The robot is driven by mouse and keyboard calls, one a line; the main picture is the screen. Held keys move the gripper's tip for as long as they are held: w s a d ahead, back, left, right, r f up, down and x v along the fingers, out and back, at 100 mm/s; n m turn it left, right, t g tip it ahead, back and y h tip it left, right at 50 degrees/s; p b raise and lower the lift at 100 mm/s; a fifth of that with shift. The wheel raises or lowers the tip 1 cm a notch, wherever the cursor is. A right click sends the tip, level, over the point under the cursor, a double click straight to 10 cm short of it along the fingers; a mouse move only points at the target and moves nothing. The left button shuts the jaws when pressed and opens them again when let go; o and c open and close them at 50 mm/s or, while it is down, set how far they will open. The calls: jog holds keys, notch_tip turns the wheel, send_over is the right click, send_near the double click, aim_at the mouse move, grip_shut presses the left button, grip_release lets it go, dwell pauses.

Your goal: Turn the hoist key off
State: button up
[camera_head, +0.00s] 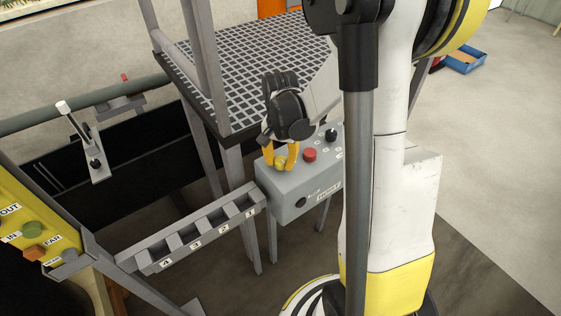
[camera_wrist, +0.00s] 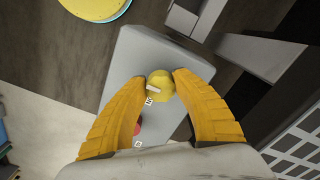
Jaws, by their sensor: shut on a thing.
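A grey control box (camera_head: 300,203) with a white label on its front stands beside the grated platform. A small yellow knob (camera_head: 280,163) sits on its top face. It also shows in the wrist view (camera_wrist: 161,84), with a pale bar across it. I take this knob for the hoist key. My gripper (camera_head: 281,158) comes down on it from above. Its two yellow fingers are shut on the knob, one on each side, also in the wrist view (camera_wrist: 162,78). The small markings beside the knob are partly visible, but I cannot read the setting clearly.
A red button (camera_head: 310,154) and a black knob (camera_head: 331,134) share the box top. A numbered slotted rack (camera_head: 190,237) runs to the left of the box. A yellow panel (camera_head: 30,230) with buttons is at far left. The grated platform (camera_head: 240,55) stands behind.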

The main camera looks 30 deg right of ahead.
aim_at(280, 160)
dwell(0.4)
jog(key=o, duration=1.2)
notch_tip(280, 160, up, 12)
